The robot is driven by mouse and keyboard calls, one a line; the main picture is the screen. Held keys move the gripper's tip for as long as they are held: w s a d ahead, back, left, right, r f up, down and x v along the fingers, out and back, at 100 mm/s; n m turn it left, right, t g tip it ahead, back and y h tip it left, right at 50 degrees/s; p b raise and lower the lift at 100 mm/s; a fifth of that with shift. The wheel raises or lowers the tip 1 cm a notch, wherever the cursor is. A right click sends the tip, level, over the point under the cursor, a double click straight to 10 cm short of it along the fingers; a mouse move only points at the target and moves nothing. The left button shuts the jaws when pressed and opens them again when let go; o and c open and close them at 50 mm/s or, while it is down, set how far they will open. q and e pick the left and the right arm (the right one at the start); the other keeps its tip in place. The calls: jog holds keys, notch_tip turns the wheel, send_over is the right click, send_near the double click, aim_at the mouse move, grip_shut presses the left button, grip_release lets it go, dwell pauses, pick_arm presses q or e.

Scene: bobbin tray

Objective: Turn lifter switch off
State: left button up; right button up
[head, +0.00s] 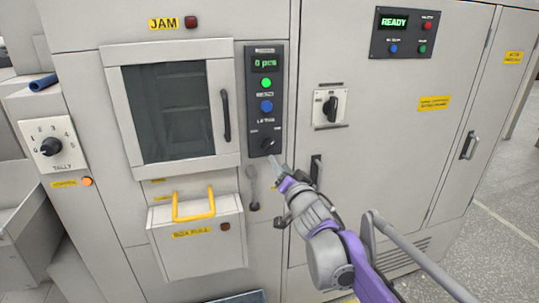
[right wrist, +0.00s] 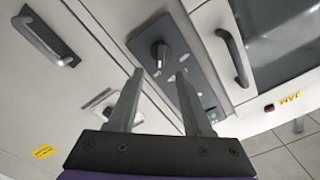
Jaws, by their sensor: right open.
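The lifter switch (head: 267,144) is a black rotary knob at the bottom of a dark, narrow control panel (head: 251,100) on the machine front. My right gripper (head: 274,163) is just below and in front of the knob. In the right wrist view, which is rotated, the knob (right wrist: 160,54) shows just beyond the gap between the two open fingers (right wrist: 160,74). The fingers look apart from the knob, with nothing between them. The exact knob angle is hard to read. My left gripper is not in view.
A green button (head: 266,83) and blue button (head: 266,106) sit above the knob. A windowed door with a handle (head: 226,115) is to the left. Another rotary switch (head: 330,107) and a door handle (head: 316,168) are to the right. A yellow-handled box (head: 194,240) is lower left.

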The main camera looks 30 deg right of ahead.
aim_at(269, 147)
jog(key=x, duration=1)
jog(key=shift+w+r, duration=0.15)
jog(key=shift+w, duration=0.15)
grip_shut()
